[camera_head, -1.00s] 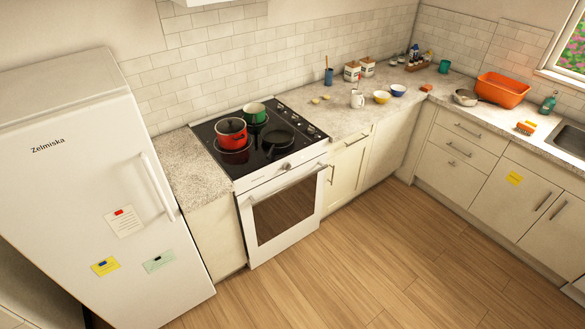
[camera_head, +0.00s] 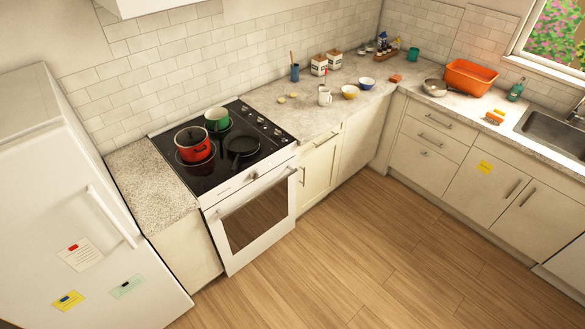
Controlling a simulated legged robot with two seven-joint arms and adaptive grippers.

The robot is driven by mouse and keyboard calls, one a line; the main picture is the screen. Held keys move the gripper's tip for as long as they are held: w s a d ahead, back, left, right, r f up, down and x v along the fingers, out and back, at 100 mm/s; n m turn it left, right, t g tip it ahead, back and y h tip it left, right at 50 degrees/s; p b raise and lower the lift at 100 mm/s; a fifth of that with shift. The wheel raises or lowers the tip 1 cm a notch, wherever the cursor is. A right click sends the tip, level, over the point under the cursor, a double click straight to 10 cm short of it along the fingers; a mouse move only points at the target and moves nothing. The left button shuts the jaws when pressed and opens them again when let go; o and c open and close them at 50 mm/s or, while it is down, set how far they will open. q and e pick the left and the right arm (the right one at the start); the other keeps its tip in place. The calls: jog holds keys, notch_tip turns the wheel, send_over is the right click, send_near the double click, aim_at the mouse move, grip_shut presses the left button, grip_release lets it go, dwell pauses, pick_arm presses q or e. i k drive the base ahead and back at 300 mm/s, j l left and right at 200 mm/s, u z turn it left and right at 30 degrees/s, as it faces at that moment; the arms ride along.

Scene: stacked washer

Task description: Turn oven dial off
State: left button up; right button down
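The white oven (camera_head: 251,222) stands against the back wall under a black glass cooktop. One dial (camera_head: 253,175) shows on its front panel, above the door handle; its setting is too small to read. Several more knobs (camera_head: 262,120) sit in a row on the right side of the cooktop. A red pot (camera_head: 194,149), a green pot (camera_head: 217,120) and a black pan (camera_head: 242,147) stand on the cooktop. Reddish rings show around the red pot. Neither of my grippers is in view.
A white fridge (camera_head: 70,220) stands left of the oven, with a short counter (camera_head: 150,184) between them. Cabinets (camera_head: 319,180) run to the right and round the corner. The wooden floor (camera_head: 350,260) in front is clear.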

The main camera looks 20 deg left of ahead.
aim_at(254, 174)
jog(key=i+z, duration=0.35)
jog(key=i, duration=0.4)
jog(key=i+j+z, duration=0.15)
jog(key=i+z, duration=0.2)
jog(key=i, duration=0.35)
jog(key=i+l+u, duration=0.15)
jog(key=i, duration=0.45)
jog(key=i+l+u, duration=0.15)
jog(key=i, duration=0.4)
jog(key=i+u, duration=0.15)
jog(key=u, duration=0.35)
jog(key=i+u, duration=0.1)
jog(key=u, duration=0.4)
jog(key=i+l+u, duration=0.1)
jog(key=u, duration=0.35)
jog(key=i+l+u, duration=0.1)
jog(key=u, duration=0.4)
jog(key=i+l+u, duration=0.1)
jog(key=u, duration=0.4)
jog(key=k+l, duration=0.05)
jog(key=l, duration=0.05)
